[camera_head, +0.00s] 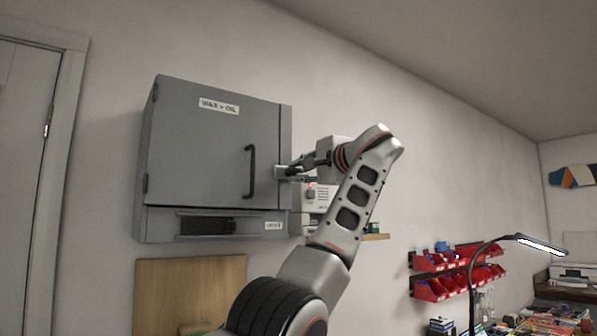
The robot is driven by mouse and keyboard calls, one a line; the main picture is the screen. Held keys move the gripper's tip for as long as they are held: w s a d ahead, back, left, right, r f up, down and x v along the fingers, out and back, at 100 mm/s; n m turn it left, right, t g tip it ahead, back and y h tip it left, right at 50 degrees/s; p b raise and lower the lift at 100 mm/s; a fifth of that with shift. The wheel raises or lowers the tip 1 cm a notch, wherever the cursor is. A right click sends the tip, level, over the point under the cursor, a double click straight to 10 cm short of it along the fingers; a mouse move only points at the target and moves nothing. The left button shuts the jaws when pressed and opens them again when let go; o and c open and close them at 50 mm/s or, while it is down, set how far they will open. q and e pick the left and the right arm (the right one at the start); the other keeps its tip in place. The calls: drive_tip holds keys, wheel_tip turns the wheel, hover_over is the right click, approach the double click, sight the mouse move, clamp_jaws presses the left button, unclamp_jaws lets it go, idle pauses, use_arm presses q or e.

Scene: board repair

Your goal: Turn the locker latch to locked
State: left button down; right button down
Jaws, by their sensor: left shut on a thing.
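A grey wall locker (200,150) with its door closed and a label "WAX + OIL" hangs at the left. A dark curved handle (251,172) is on the door's right part. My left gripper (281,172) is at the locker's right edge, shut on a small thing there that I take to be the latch. The gripper hides most of the latch, so I cannot tell which way it is turned. My right gripper is not in view.
Below the door is an open slot (207,225). Boxes stand on a wooden shelf (376,237) behind my arm. Red bins (430,262) hang on the wall at right, behind a desk lamp (540,246). A wooden board (190,290) is below the locker.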

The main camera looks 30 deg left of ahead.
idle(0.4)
use_arm(q)
drive_tip(key=c, duration=2.2)
unclamp_jaws()
drive_tip(key=v, duration=1.2)
drive_tip(key=shift+f+m, duration=0.15)
drive_tip(key=shift+m, duration=0.15)
